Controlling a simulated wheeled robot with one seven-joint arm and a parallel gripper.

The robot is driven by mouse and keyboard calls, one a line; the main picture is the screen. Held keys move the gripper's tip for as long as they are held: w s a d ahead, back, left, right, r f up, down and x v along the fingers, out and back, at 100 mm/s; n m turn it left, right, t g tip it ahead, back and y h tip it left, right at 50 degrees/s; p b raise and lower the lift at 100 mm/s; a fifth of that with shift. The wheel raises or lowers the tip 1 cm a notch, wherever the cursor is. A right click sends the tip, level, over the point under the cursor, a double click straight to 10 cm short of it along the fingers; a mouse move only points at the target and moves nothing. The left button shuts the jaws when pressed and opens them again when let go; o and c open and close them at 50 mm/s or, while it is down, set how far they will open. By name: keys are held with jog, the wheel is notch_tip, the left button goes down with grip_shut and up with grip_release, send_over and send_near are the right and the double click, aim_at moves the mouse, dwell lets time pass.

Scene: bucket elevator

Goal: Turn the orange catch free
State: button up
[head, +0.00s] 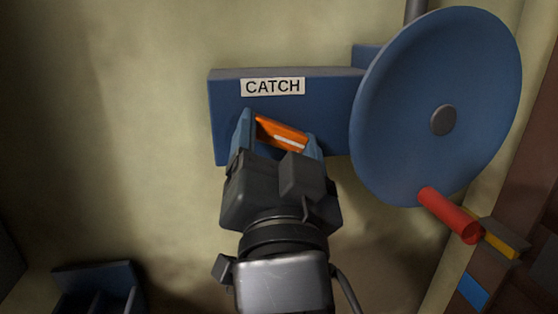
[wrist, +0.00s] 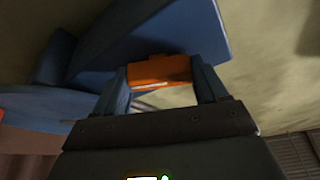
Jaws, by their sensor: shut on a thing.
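The orange catch (head: 281,132) sits on the front of a blue block labelled CATCH (head: 320,90), with a pale stripe on it. In the head view it slopes down to the right. My gripper (head: 282,138) is at the block's front, its blue fingers on either side of the catch and shut on it. In the wrist view the orange catch (wrist: 158,71) lies between the two fingertips of my gripper (wrist: 160,76). The catch's pivot is hidden.
A large blue wheel (head: 400,120) with a red handle (head: 449,215) stands just right of the block. A yellow piece (head: 500,242) is beside the handle. A blue bracket (head: 95,275) is at lower left. The wall left of the block is clear.

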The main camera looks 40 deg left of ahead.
jog(key=m+t+h+b, duration=0.1)
jog(key=m+h+b, duration=0.1)
jog(key=m+b, duration=0.1)
jog(key=shift+m, duration=0.5)
jog(key=m+b, duration=0.1)
jog(key=m+h+b, duration=0.1)
jog(key=m, duration=0.1)
jog(key=m+h+b, duration=0.1)
jog(key=shift+d+r, duration=0.1)
jog(key=shift+r, duration=0.15)
jog(key=m, duration=0.2)
jog(key=m+h+b, duration=0.1)
jog(key=m, duration=0.2)
jog(key=shift+r+g+h, duration=0.15)
jog(key=shift+g+h, duration=0.15)
jog(key=shift+g, duration=0.1)
jog(key=shift+m+g+h, duration=0.3)
jog(key=shift+m, duration=0.7)
jog(key=shift+w+d, duration=0.1)
jog(key=o, duration=0.9)
jog(key=shift+o, duration=0.8)
